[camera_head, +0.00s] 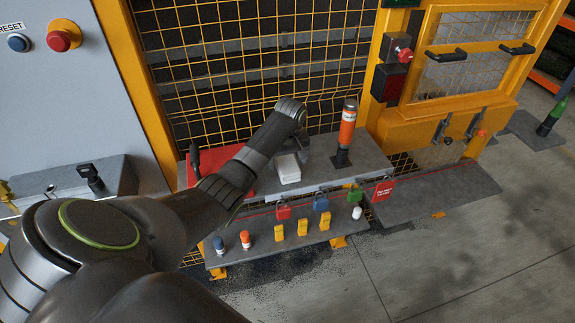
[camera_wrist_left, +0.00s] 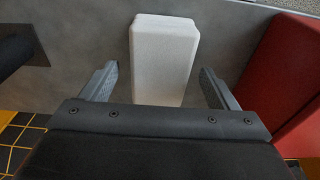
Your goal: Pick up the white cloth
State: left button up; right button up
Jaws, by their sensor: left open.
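The white cloth (camera_head: 288,172) is a folded, block-like piece lying on the grey shelf (camera_head: 356,157), just right of a red surface. In the left wrist view the white cloth (camera_wrist_left: 163,55) is upright in the picture, between the two fingers and reaching beyond them. My left gripper (camera_wrist_left: 158,86) is open, with one finger on each side of the cloth and a gap to both. In the head view my left arm reaches over the shelf and its end is above the cloth; the fingertips are hard to make out there. My right gripper is in neither view.
An orange and black cylinder (camera_head: 347,127) stands on the shelf, right of the cloth. A red panel (camera_head: 222,167) lies to the left. Several padlocks (camera_head: 321,203) hang in front, above a lower ledge with small bottles and yellow items. A yellow mesh fence (camera_head: 250,60) rises behind.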

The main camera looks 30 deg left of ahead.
aim_at(287, 163)
pick_arm(q)
jog(key=shift+a+f, duration=0.1)
jog(key=shift+f, duration=0.65)
jog(key=c, duration=1.1)
notch_tip(287, 163, up, 10)
jog(key=shift+r+b, duration=0.1)
jog(key=shift+b, duration=0.95)
jog(key=shift+c, duration=0.2)
